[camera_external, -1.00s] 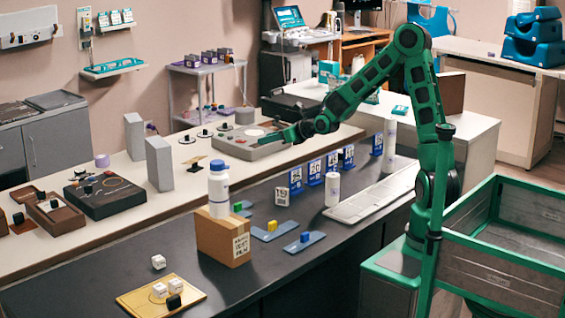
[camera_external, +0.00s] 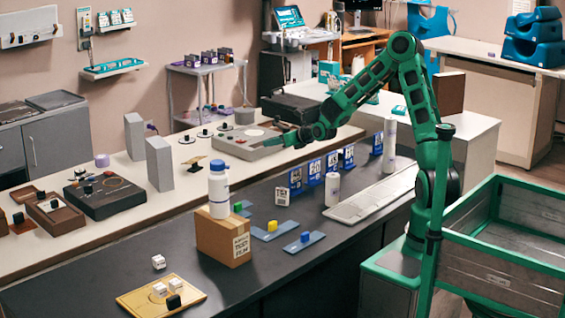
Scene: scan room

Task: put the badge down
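My gripper (camera_external: 272,141) is low over the grey panel device (camera_external: 242,152) on the far light counter, pointing left. It is small and dark green here, so I cannot tell whether its fingers are open or shut. No badge can be made out between the fingers. Several upright blue-and-white cards, which may be badges, stand in a row on the dark counter: one at the near end (camera_external: 295,181), another (camera_external: 314,172), and one at the far end (camera_external: 377,143). They are below and to the right of my gripper.
A white-and-blue bottle (camera_external: 219,189) stands on a cardboard box (camera_external: 221,238). A smaller white bottle (camera_external: 332,189) stands near a keyboard (camera_external: 361,202). Blue trays with coloured blocks lie in front. A yellow board (camera_external: 140,303) is at the near left. Grey upright blocks (camera_external: 159,164) stand on the light counter.

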